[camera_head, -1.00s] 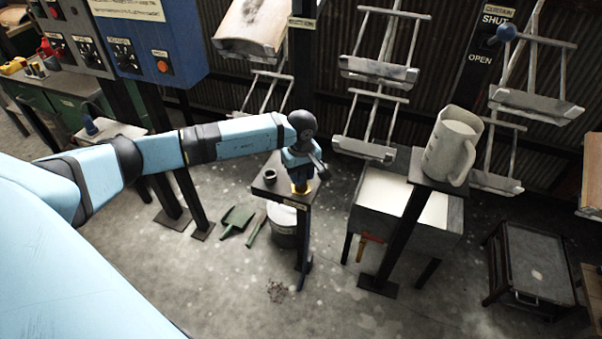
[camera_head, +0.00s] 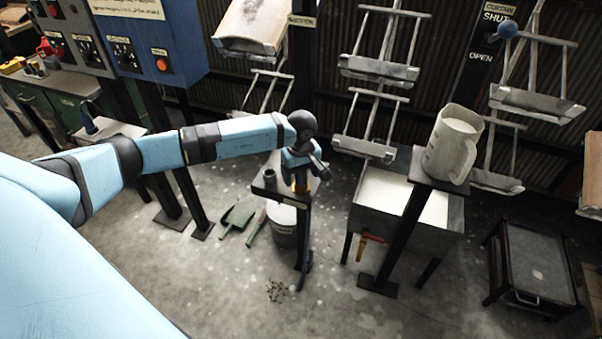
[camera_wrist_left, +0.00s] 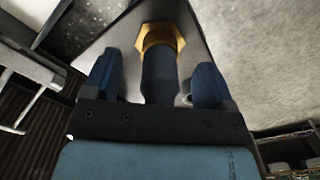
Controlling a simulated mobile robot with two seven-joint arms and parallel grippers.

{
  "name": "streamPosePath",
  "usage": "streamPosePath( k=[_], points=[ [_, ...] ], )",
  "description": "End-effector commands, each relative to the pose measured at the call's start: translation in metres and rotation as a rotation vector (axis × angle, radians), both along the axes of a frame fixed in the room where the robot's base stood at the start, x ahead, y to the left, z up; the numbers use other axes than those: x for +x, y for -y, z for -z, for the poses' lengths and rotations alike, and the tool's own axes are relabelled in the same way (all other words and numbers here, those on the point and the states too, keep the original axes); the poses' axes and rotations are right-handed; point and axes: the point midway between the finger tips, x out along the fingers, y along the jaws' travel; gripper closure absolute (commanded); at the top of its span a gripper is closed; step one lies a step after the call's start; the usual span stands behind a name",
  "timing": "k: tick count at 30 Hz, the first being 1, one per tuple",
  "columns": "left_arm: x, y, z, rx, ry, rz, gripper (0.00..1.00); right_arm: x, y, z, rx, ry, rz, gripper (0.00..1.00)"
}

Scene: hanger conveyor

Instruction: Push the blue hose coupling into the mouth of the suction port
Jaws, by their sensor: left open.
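My left gripper (camera_head: 304,170) is over the small stand (camera_head: 265,192) in the middle of the head view. In the left wrist view its two dark blue fingers (camera_wrist_left: 157,82) are spread, one on each side of the blue hose coupling (camera_wrist_left: 158,75), with gaps beside it. The coupling's far end meets a brass hexagonal collar (camera_wrist_left: 160,38) over the stand's plate. The brass also shows under the gripper in the head view (camera_head: 300,188). How deep the coupling sits is hidden. A dark hollow cylinder (camera_head: 269,177) stands left of the gripper. My right gripper is not in view.
A post holding a white jug (camera_head: 452,145) and a metal trough (camera_head: 360,215) stand to the right. Hanging racks (camera_head: 380,70) line the back. A bucket (camera_head: 283,230) and green dustpan (camera_head: 238,216) are by the stand.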

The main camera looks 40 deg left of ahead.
Motion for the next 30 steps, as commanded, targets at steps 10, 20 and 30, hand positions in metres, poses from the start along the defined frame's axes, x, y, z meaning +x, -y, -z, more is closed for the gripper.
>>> streamPosePath(
  k=[10, 20, 30],
  points=[
    [-0.001, 0.000, 0.001, 0.000, -0.002, 0.000, 0.22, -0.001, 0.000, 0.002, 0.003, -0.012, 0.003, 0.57],
    [0.001, 0.000, -0.056, 0.002, 0.003, 0.001, 0.22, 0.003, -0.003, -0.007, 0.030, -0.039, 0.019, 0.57],
    [0.000, 0.000, -0.124, 0.001, 0.003, 0.001, 0.22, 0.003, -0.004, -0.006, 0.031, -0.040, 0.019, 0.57]
  ],
)
